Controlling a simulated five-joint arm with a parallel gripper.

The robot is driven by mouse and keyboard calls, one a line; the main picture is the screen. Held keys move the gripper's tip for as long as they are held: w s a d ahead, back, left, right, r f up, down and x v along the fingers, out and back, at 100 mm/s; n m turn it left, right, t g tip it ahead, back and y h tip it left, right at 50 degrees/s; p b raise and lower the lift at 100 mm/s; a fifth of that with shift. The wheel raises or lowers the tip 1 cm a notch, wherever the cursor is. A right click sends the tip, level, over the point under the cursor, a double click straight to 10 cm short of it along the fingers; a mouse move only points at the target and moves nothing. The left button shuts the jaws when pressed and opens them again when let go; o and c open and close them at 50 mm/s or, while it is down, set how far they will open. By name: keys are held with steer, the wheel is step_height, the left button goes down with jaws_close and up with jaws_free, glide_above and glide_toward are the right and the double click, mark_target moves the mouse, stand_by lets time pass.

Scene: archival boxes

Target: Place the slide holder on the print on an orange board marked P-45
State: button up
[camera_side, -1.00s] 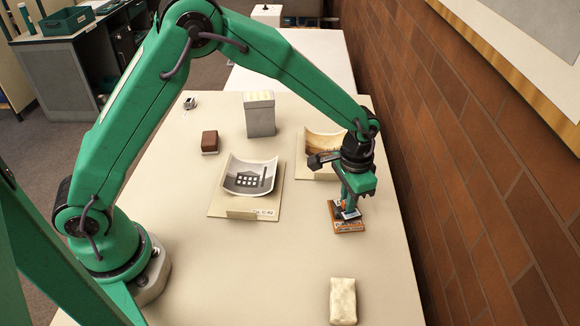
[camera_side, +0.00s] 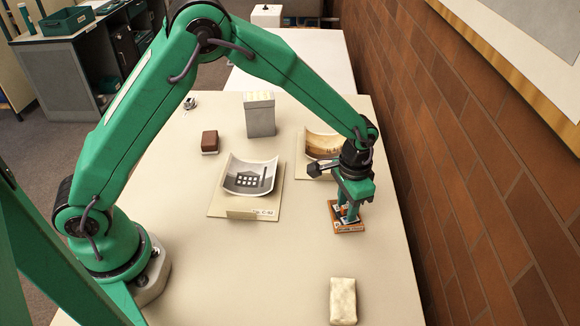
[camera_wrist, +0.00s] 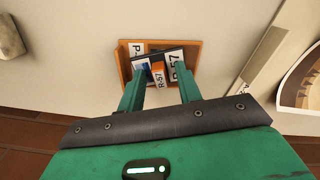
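An orange board (camera_side: 348,228) lies on the table's right part. In the wrist view the board (camera_wrist: 196,50) has a white label, of which only "P-" shows; the rest is covered. On or just above it is a small dark-edged piece (camera_wrist: 172,52), seemingly the slide holder, with a blue-and-white patch and "R-57" labels. My gripper (camera_side: 346,218) points down over the board. In the wrist view its two fingers (camera_wrist: 161,76) stand apart, with the small piece between and under their tips. I cannot tell whether they press on it. The print is largely hidden.
A curled grey print (camera_side: 250,180) lies on a cream board marked C-62 (camera_side: 225,205). A curled brown print (camera_side: 322,145) lies behind. A grey box (camera_side: 260,118), a brown block (camera_side: 209,141) and a cream block (camera_side: 342,301) stand apart. A brick wall (camera_side: 470,150) runs along the right.

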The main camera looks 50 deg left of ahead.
mark_target(346, 206)
steer(key=shift+r, duration=0.2)
step_height(346, 206, up, 12)
stand_by(0.6)
stand_by(0.5)
steer(key=s+a+r+n+t, duration=0.2)
steer(key=s+a+r+t, duration=0.1)
steer(key=s+a+r, duration=0.75)
steer(key=s+a+n+t, duration=0.2)
steer(key=s+a, duration=0.6)
steer(key=s, duration=0.4)
steer(key=shift+s+r+n+t, duration=0.25)
steer(key=shift+r+n+t, duration=0.05)
steer(key=shift+r, duration=0.05)
